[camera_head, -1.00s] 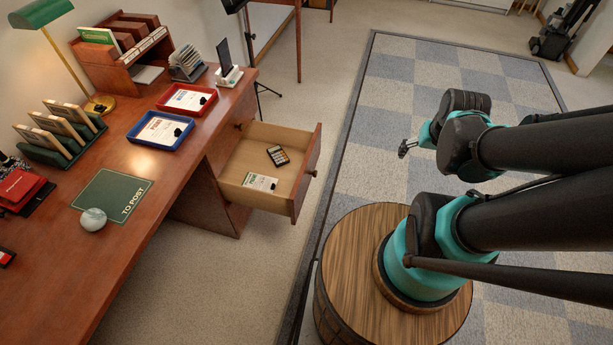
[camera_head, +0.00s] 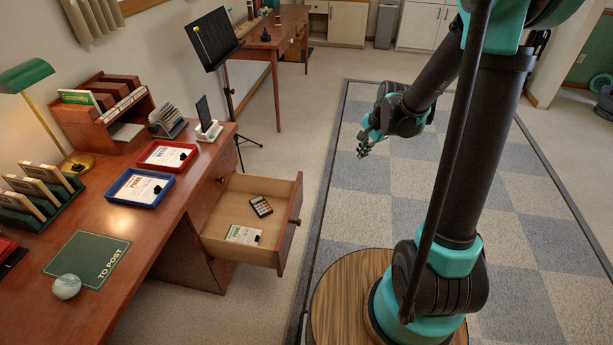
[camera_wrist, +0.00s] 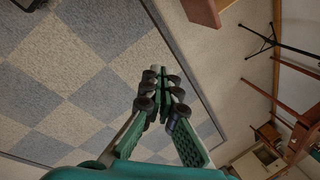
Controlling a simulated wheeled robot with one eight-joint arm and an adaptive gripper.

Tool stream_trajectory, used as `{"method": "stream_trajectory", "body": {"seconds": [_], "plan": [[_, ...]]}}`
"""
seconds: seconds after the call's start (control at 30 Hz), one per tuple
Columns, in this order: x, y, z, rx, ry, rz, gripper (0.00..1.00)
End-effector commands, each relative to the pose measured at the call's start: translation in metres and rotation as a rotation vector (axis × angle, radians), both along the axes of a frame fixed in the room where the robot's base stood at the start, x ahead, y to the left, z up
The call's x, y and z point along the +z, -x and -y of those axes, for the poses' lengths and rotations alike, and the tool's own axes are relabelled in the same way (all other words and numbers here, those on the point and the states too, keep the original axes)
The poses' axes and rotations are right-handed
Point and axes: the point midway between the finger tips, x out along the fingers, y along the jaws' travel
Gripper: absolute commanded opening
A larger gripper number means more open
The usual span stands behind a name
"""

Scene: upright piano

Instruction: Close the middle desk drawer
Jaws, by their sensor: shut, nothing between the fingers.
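The open desk drawer (camera_head: 262,200) sticks out from the right side of the brown desk (camera_head: 140,250). A calculator (camera_head: 261,206) and a clipped paper (camera_head: 243,235) lie inside it. Its front panel has a dark knob (camera_head: 295,221) and faces my arm. My gripper (camera_head: 362,152) is to the right of the drawer, apart from it, above the checkered rug. In the wrist view my gripper (camera_wrist: 161,85) has its fingers together with nothing between them. A brown corner at the top of the wrist view (camera_wrist: 203,10) may be the drawer front.
A blue tray (camera_head: 140,188), a red tray (camera_head: 168,155), a phone stand (camera_head: 208,130) and a green lamp (camera_head: 28,76) stand on the desk. A music stand (camera_head: 214,40) is behind the desk. The checkered rug (camera_head: 350,215) between drawer and arm is clear.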

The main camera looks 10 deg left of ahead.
Motion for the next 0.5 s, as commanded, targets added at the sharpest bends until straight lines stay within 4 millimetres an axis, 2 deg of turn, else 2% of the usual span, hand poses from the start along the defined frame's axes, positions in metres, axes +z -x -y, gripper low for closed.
{"method": "stream_trajectory", "body": {"seconds": [0.03,0.2,0.5], "plan": [[-0.009,-0.015,-0.009,-0.045,-0.024,-0.022,0.00],[-0.040,-0.056,-0.039,-0.218,-0.099,-0.110,0.00],[-0.112,-0.110,-0.092,-0.518,-0.203,-0.282,0.00]]}}
